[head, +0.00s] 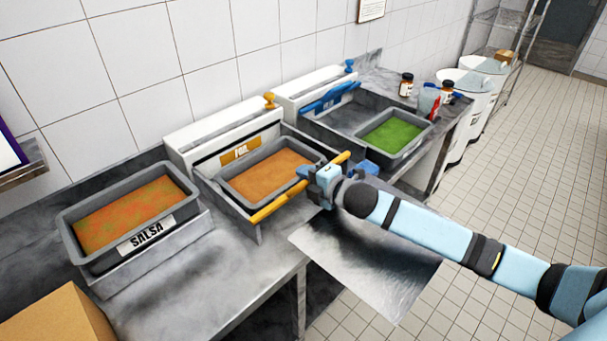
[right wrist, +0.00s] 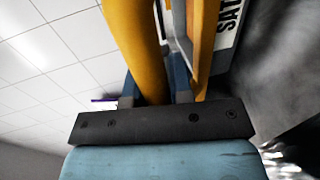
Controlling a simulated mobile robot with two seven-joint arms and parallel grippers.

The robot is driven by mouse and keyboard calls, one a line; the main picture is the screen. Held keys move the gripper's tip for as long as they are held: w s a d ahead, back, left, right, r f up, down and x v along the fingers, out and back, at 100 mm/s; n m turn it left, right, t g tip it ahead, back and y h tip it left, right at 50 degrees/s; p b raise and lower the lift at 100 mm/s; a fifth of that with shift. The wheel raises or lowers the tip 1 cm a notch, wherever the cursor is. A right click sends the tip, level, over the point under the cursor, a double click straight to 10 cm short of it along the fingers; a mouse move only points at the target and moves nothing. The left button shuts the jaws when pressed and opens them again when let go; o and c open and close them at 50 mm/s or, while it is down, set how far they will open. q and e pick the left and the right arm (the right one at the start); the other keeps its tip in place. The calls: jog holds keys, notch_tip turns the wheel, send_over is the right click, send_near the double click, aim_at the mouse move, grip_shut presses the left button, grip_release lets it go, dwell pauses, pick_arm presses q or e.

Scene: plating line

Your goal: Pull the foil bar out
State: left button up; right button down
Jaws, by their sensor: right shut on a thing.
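The foil bar (head: 276,208) is a yellow-orange rod across the front of the station with the orange "FOIL" label (head: 240,150). My right gripper (head: 328,180) is shut on the bar, nearer its right end, and hides part of it. In the right wrist view the bar (right wrist: 138,45) runs down between the two blue fingers. Behind the bar is a grey tray (head: 232,187) of orange food. My left gripper is not in view.
A grey SALSA tray (head: 75,245) stands at the left. A station with a blue bar (head: 330,98) and a tray of green food (head: 392,135) is at the back right. A shiny grey sheet-like surface (head: 365,265) lies below my right arm; what it is I cannot tell.

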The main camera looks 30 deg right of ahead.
jog(key=c, duration=1.4)
grip_release()
jog(key=shift+s+f, duration=0.1)
jog(key=shift+f, duration=0.05)
jog(key=o, duration=0.3)
jog(key=shift+s+d, duration=0.1)
jog(key=shift+o, duration=0.4)
jog(key=shift+s, duration=0.1)
jog(key=shift+s+d, duration=0.15)
jog(key=shift+s, duration=0.1)
jog(key=b+v, duration=0.1)
jog(key=v, duration=1.2)
jog(key=shift+s, duration=0.15)
